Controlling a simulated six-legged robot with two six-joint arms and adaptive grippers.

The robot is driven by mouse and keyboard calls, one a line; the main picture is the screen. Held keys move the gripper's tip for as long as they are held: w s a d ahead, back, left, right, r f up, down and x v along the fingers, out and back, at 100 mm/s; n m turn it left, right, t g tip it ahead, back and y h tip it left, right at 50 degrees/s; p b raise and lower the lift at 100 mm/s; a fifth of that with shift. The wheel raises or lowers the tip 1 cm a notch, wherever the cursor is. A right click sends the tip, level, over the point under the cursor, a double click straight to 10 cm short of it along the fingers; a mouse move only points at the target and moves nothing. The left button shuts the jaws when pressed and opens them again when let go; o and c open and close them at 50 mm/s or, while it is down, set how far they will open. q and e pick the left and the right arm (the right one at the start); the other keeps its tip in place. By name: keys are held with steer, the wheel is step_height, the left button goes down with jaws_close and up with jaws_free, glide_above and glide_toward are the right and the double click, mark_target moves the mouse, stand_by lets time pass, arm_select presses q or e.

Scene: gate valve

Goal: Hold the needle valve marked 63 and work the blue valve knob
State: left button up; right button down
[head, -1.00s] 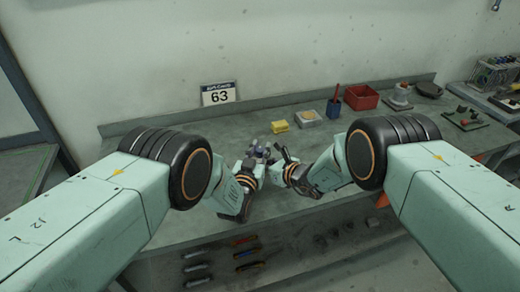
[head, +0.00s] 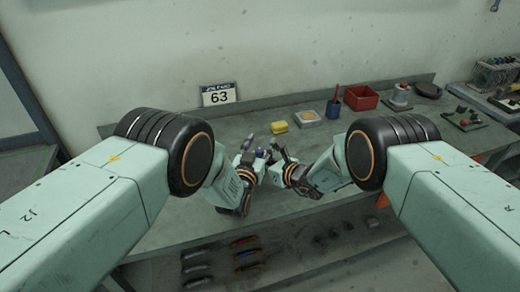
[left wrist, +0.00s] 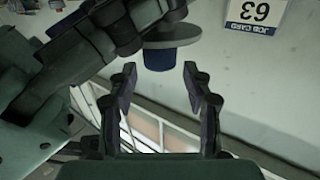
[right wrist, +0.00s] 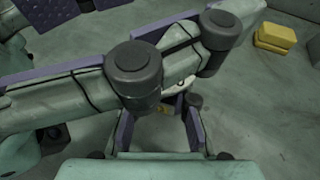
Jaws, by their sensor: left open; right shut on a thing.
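The blue valve knob (left wrist: 172,58) shows in the left wrist view under a grey disc, just beyond my left fingertips. My left gripper (left wrist: 160,70) is open, its two fingers apart below the knob, with nothing between them. In the head view the small valve (head: 262,155) sits between my two grippers and is mostly hidden. My left gripper's links cross the right wrist view and cover much of the valve.
A sign marked 63 (head: 219,94) stands at the back of the grey bench (head: 180,126). Tools lie on a shelf below.

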arm_select(q)
step_height(320, 180, up, 8)
steer(key=shift+f, duration=0.1)
stand_by(0.4)
steer(key=w+a+r+y, duration=0.1)
steer(key=w+a+r, duration=0.1)
steer(key=a, duration=0.3)
steer(key=m+g+h, duration=0.6)
steer(key=g, duration=0.2)
glide_toward(260, 150)
steer(key=x, duration=1)
steer(key=shift+a, duration=0.1)
steer(key=shift+c, duration=0.3)
jaws_close()
